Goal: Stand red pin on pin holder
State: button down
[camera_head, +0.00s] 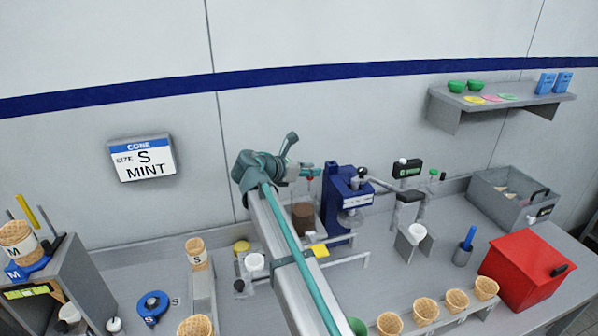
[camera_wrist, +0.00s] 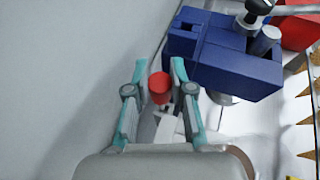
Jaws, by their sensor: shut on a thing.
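The red pin (camera_wrist: 159,88) shows in the wrist view as a red round top between the two teal fingertips of my gripper (camera_wrist: 158,72). My gripper is shut on it. In the head view my gripper (camera_head: 310,172) is up near the back wall, just left of the blue machine, and the pin is too small there to make out well. A pale block (camera_wrist: 170,126) lies below the pin in the wrist view, partly hidden by the fingers. I cannot tell whether it is the pin holder. The pin's lower end is hidden.
The blue machine (camera_head: 343,200) stands close to the right of my gripper and also fills the upper right of the wrist view (camera_wrist: 225,60). A brown cylinder (camera_head: 303,216) stands below. The wall is close behind. A red box (camera_head: 525,270) and several cones are farther right.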

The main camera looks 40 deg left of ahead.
jog(key=shift+w+d+f, duration=0.1)
jog(key=shift+w+d, duration=0.15)
jog(key=shift+w, duration=0.4)
jog(key=shift+p, duration=0.6)
jog(key=shift+f+b, duration=0.4)
jog(key=shift+f, duration=2.9)
jog(key=c, duration=0.9)
grip_release()
jog(key=shift+c, duration=0.2)
notch_tip(320, 180, up, 10)
